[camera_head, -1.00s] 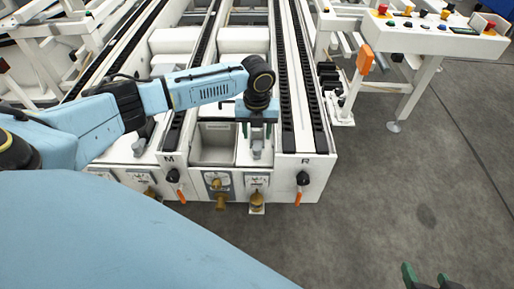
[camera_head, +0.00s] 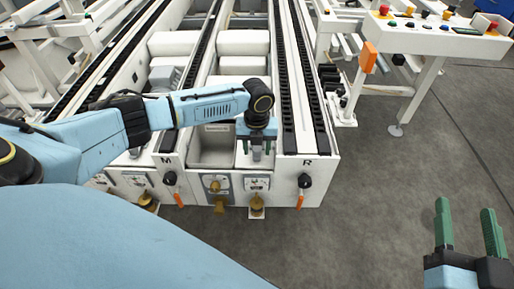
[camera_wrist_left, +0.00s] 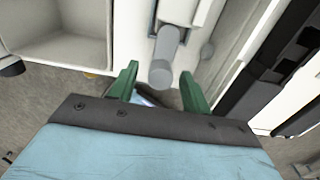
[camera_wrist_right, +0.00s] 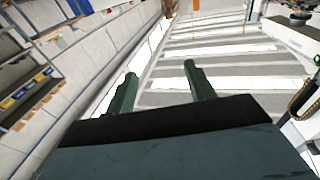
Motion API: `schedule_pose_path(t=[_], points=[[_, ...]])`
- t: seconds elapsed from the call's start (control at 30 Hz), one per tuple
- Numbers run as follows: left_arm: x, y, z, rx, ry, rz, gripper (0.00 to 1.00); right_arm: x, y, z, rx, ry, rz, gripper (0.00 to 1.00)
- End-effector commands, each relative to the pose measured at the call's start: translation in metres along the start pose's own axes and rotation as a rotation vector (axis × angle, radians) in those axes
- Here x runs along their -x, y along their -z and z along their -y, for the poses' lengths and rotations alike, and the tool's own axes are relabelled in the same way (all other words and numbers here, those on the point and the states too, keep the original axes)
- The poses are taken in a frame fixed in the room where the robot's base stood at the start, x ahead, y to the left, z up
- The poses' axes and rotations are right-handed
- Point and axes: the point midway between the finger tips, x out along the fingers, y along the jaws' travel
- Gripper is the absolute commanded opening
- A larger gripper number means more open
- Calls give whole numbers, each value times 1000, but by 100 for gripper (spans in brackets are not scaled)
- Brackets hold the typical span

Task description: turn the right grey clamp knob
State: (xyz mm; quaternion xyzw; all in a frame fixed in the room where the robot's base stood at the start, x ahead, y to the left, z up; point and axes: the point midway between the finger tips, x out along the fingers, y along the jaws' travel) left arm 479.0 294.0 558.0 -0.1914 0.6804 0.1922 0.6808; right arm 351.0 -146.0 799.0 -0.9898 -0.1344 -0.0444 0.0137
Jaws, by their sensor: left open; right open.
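The right grey clamp knob (camera_head: 257,154) stands near the front end of the conveyor, between the open bin and the rail marked R. My left gripper (camera_head: 257,146) is directly over it, pointing down and open, with one green finger on each side. In the left wrist view the knob (camera_wrist_left: 164,62) shows as a grey cylinder between and just beyond the open fingertips (camera_wrist_left: 160,82); contact cannot be seen. My right gripper (camera_head: 468,218) is open and empty over the floor at the right; its fingers also show in the right wrist view (camera_wrist_right: 158,85).
An open bin (camera_head: 211,162) lies left of the knob. Black-and-orange levers, one below R (camera_head: 304,181) and one below M (camera_head: 170,179), and brass fittings (camera_head: 257,200) stick out of the front. A control desk (camera_head: 430,42) stands back right. Floor at right is clear.

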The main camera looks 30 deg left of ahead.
Motion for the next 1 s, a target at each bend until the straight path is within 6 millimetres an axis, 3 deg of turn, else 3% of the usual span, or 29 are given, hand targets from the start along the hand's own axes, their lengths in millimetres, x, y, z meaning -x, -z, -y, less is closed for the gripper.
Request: schedule_pose_path(t=[0.27, 0.6, 0.83, 1.0], points=[[0, 0, 0, 0, 0, 0, 48, 0, 1, 0, 0, 1, -7, 54], [0, 0, 0, 0, 0, 0, 4, 0, 1, 0, 0, 1, -6, 54], [0, 0, 0, 8, -1, -1, 3, 0, -1, 0, 0, 0, 14, 54], [1, 1, 0, 35, -1, -3, 3, 3, -22, -6, 6, -14, 145, 54]])
